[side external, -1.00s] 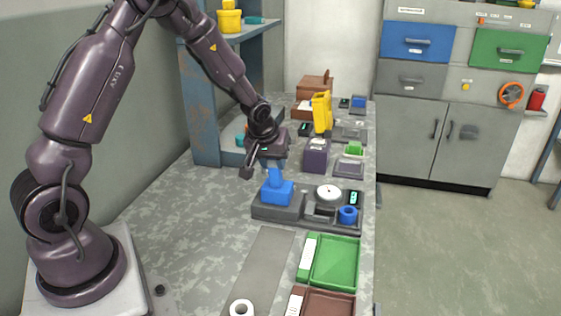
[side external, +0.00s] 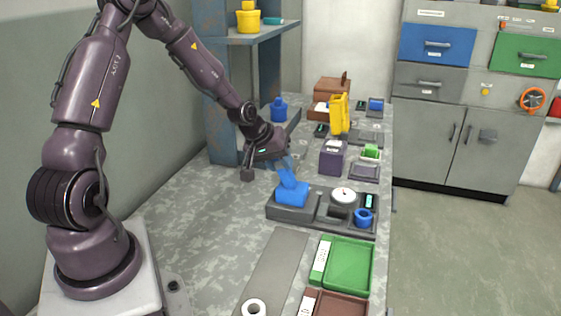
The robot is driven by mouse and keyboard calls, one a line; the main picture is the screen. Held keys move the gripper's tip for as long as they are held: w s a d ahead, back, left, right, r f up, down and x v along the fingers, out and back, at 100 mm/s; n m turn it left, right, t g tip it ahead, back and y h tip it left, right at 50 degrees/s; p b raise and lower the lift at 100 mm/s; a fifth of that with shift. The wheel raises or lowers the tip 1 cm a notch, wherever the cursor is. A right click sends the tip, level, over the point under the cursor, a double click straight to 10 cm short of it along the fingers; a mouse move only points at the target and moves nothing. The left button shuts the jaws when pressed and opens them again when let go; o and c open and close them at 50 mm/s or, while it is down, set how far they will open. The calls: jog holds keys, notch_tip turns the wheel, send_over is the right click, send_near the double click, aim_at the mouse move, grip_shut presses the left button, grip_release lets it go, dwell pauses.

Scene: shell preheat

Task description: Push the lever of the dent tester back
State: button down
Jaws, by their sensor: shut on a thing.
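The dent tester (side external: 323,219) is a dark grey base on the bench. It carries a blue block with a blue lever (side external: 287,179), a white round dial (side external: 343,195), a small teal display (side external: 369,201) and a blue ring-shaped part (side external: 363,217). The lever leans up and to the left from its block. My gripper (side external: 287,164) is at the top of the lever and shut on it. The fingertips are small and blurred against the lever, so their exact hold is hard to see.
A green tray (side external: 347,266) and a brown tray (side external: 340,306) lie in front of the tester. A white ring (side external: 254,308) is near the front edge. A purple block (side external: 333,157) and a yellow stand (side external: 339,114) are behind. The bench left of the tester is clear.

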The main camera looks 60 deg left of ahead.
jog(key=shift+s+d+f, duration=0.1)
jog(key=shift+f, duration=0.05)
jog(key=c, duration=0.8)
grip_release()
jog(key=shift+c, duration=0.2)
jog(key=shift+r, duration=0.3)
jog(key=v, duration=1.1)
jog(key=shift+s+r, duration=0.2)
